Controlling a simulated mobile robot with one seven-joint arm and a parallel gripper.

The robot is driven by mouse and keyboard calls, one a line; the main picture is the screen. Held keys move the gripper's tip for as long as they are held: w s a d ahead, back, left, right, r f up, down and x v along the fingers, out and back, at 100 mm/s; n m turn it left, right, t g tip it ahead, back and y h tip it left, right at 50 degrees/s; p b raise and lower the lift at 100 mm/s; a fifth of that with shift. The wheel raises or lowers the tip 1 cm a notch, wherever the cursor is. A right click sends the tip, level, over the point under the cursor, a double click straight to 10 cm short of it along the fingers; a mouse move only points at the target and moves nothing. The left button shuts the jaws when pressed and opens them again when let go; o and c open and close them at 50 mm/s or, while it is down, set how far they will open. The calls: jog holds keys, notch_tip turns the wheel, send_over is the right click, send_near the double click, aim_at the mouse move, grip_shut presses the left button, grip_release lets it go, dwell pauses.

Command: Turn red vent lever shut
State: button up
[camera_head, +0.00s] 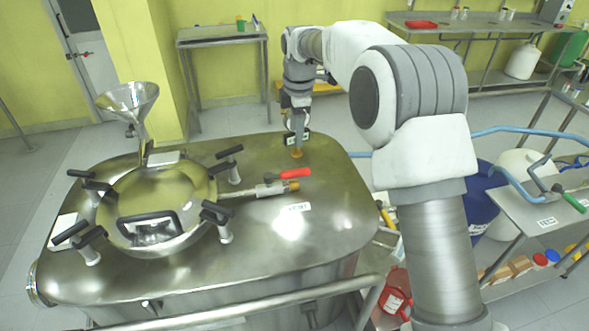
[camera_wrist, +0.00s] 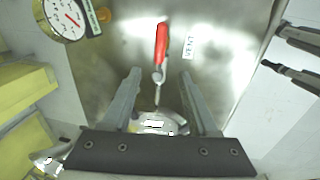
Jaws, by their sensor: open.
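The red vent lever (camera_head: 296,173) sits on a small valve at the end of a pipe from the domed lid of the steel vessel (camera_head: 320,215). Its handle lies roughly in line with the pipe and points right, away from the dome. In the wrist view the red lever (camera_wrist: 161,45) points up the picture, beside the VENT label (camera_wrist: 188,47). My gripper (camera_wrist: 159,74) is open and empty. Its fingers lie on either side of the lever's pivot end in the picture, apart from it. In the head view my gripper (camera_head: 297,112) is above the vessel, behind the lever.
A round gauge (camera_wrist: 63,18) on a brass fitting stands near the lever. The domed lid (camera_head: 160,200) has several black-handled clamps around it, and a metal funnel (camera_head: 128,100) stands behind it. A side cart (camera_head: 555,205) with a green-handled tool is at the right.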

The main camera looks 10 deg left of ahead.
aim_at(294, 171)
jog(key=f, duration=0.5)
jog(key=w+f, duration=0.1)
jog(key=f, duration=0.4)
jog(key=w+a+f, duration=0.1)
jog(key=f, duration=0.4)
jog(key=shift+w+f, duration=0.1)
grip_shut()
dwell(0.8)
